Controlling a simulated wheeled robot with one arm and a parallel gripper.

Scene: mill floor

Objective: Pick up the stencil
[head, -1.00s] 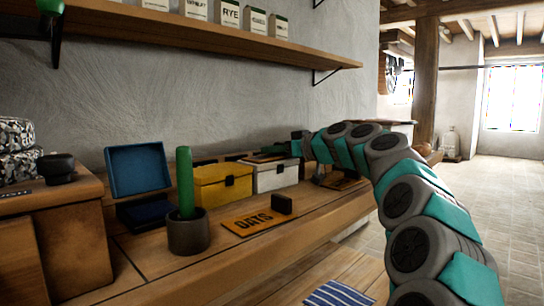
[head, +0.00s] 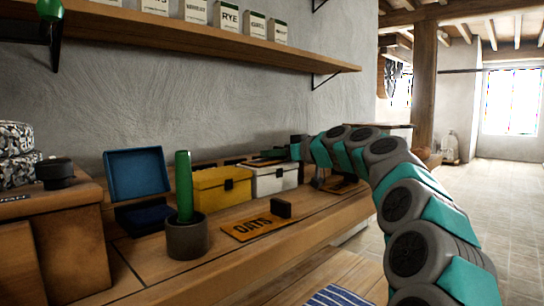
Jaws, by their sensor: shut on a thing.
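An orange stencil plate (head: 252,228) with the dark letters OATS lies flat on the wooden bench, with a small dark block on its far right corner. Another orange plate (head: 345,187) lies farther along the bench, partly behind my arm. My gripper (head: 297,149) is at the far end of my arm, above the white box and close to the wall. It is small and dark in the picture. It is shut on a thin, dark, flat thing (head: 274,154); I cannot tell whether this is a stencil.
A yellow box (head: 221,190) and a white box (head: 275,180) stand behind the OATS plate. A grey cup (head: 187,236) with a green rod and an open blue box (head: 137,175) stand to the left. A shelf (head: 230,35) overhangs the bench. The bench front is clear.

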